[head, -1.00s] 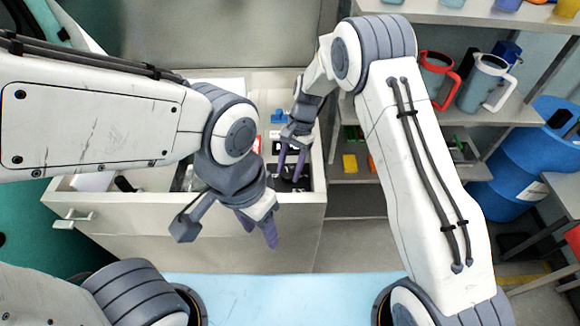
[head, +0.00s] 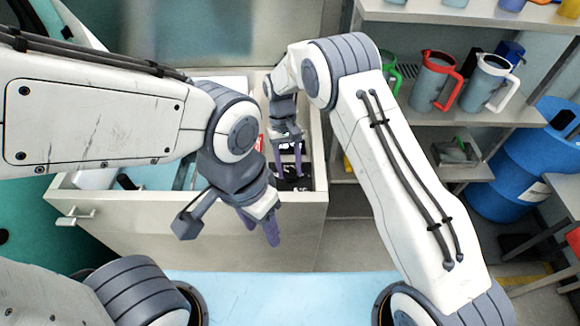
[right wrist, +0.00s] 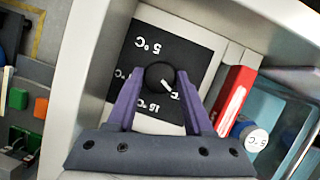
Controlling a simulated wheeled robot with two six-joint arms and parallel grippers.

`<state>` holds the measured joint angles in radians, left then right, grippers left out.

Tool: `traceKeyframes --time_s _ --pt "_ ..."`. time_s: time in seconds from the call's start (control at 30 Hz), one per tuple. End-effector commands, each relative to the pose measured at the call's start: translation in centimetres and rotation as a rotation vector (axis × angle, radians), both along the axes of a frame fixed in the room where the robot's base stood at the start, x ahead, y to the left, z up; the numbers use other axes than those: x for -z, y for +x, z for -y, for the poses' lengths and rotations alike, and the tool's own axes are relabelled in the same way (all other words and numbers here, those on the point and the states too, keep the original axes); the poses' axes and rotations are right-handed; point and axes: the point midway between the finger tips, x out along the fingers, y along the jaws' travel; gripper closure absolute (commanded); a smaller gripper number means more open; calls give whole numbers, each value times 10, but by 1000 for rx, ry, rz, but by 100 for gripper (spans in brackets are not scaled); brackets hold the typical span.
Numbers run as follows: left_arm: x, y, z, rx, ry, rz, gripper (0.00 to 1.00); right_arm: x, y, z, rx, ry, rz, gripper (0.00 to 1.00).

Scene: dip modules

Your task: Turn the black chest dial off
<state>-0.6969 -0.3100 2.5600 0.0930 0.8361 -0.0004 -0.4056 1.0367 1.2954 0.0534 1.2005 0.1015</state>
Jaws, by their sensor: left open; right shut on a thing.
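The black dial (right wrist: 158,76) is a round knob with a white pointer mark, set on a black square panel (right wrist: 196,62) with white temperature labels, one reading 5 °C. The pointer slants to the lower right in the right wrist view, towards a label partly hidden by a finger. My right gripper (right wrist: 158,84) is shut on the dial, one purple finger on each side. In the head view my right gripper (head: 287,160) reaches down over the black panel (head: 294,184). The knob is not clear there. My left gripper (head: 261,232) is open and empty in front of the chest.
The pale chest (head: 200,232) has an open top and a front handle (head: 76,217). A red box (right wrist: 234,98) and a white-capped blue bottle (right wrist: 254,136) are beside the panel. Shelves at right hold a red-handled mug (head: 432,80) and a white-handled mug (head: 486,82). A blue barrel (head: 520,170) stands beyond.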

Motion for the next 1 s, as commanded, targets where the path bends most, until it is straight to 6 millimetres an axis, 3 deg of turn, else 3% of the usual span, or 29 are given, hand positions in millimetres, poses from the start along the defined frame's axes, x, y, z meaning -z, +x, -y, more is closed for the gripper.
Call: traceKeyframes --time_s 0.3,0.83,0.87,0.9,1.0 --pt "0 0 0 0 0 0 50 -1 1 -1 -114 0 3 100" --pt "0 0 0 0 0 0 50 -1 1 -1 -135 1 4 100" --pt "0 0 0 0 0 0 50 -1 1 -1 -134 1 4 37" --pt "0 0 0 0 0 0 50 -1 1 -1 -134 1 4 22" --pt "0 0 0 0 0 0 50 0 0 -1 -134 1 3 18"
